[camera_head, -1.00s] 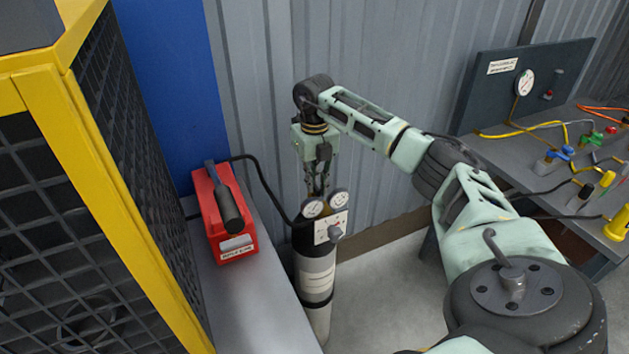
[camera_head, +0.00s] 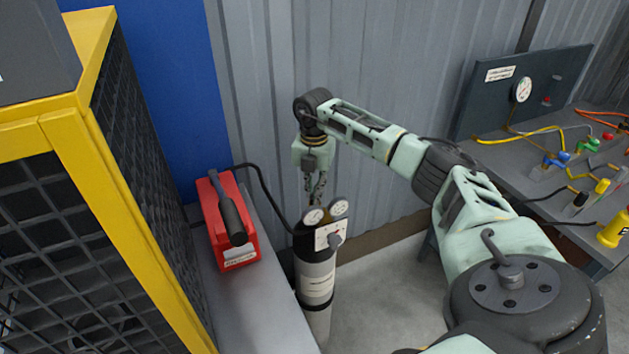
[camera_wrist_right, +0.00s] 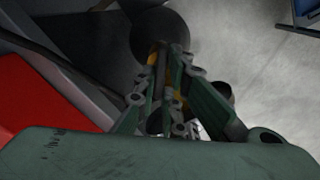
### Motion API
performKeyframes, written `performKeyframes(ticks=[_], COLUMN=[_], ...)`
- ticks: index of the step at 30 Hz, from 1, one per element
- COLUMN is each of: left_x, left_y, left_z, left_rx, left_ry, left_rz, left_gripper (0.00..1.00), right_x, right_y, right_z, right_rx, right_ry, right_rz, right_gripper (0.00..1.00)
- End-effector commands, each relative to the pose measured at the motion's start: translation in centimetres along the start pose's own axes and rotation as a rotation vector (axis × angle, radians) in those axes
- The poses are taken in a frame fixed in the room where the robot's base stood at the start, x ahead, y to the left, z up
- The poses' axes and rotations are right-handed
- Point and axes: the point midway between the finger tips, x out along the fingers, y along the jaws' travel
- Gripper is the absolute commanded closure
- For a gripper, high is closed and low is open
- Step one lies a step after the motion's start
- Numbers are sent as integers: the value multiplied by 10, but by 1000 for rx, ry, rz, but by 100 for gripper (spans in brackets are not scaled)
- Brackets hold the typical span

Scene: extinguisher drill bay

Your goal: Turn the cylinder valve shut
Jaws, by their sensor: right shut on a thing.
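The gas cylinder (camera_head: 317,284) stands upright, dark with a pale label band, beside the grey bench. Two round gauges and a pale plate with a dark knob (camera_head: 335,239) are at its top. My right gripper (camera_head: 316,198) points down at the cylinder's top, just behind the gauges. It is shut on the cylinder valve, which the fingers and gauges mostly hide. In the right wrist view the fingers (camera_wrist_right: 168,58) are close together over a dark round shape, with brass-coloured bits showing between them. My left gripper is in neither view.
A red case (camera_head: 236,252) with a dark handle stands on the grey bench (camera_head: 262,312) left of the cylinder; a black hose runs between them. A yellow-framed mesh cage (camera_head: 95,150) is at left. A table with fittings (camera_head: 560,170) is at right.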

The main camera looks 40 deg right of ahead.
Motion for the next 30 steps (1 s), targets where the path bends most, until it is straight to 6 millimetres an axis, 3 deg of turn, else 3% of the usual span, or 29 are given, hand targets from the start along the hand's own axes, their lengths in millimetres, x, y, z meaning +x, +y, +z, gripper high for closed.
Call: performKeyframes(ticks=[18,30], left_x=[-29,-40], left_y=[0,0], left_z=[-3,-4], left_rx=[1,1], left_ry=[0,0], left_rz=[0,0], left_gripper=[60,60], right_x=[-4,-2], right_y=[3,3], right_z=[1,2], right_rx=[575,830], right_ry=[-2,-3], right_rz=[4,4], right_gripper=[100,100])
